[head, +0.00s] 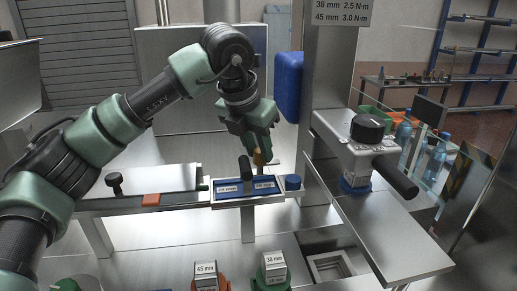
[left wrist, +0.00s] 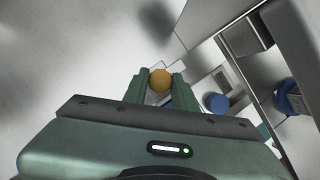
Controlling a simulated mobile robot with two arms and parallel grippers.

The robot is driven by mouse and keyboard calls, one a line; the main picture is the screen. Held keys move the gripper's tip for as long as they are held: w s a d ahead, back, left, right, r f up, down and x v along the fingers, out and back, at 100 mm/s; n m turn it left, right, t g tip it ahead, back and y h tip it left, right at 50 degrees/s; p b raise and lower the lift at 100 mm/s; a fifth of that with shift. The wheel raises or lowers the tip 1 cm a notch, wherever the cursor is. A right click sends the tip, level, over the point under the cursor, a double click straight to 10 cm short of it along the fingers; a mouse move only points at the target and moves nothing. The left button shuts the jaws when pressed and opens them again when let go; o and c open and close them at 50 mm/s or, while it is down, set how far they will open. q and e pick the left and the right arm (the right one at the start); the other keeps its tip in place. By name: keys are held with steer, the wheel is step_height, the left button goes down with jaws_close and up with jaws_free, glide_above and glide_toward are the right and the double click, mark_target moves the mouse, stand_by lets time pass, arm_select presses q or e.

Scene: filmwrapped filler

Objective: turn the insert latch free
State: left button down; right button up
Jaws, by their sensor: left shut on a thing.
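My left gripper (head: 260,149) reaches down from the upper middle and is shut on an ochre knob (head: 258,159), which looks like the insert latch. In the left wrist view the round top of this knob (left wrist: 160,80) sits between the two green fingers. The knob stands at the back of a blue-framed holder (head: 216,192) with two labelled slots. A black upright handle (head: 245,168) stands just left of the knob, close to the fingers. The knob's lower end and its joint to the holder are hard to make out. My right gripper is in neither view.
A steel machine with a black dial (head: 367,128) and black lever (head: 395,176) stands at right. Blocks labelled 45 mm (head: 205,275) and 38 mm (head: 274,264) stand in front. A post (head: 325,75) rises behind.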

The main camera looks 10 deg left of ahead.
arm_select(q)
steer(key=c, duration=1.1)
jaws_free()
steer(key=b+v, duration=0.1)
steer(key=v, duration=0.6)
steer(key=shift+s+r, duration=0.15)
steer(key=shift+r, duration=0.2)
steer(key=shift+a, duration=0.1)
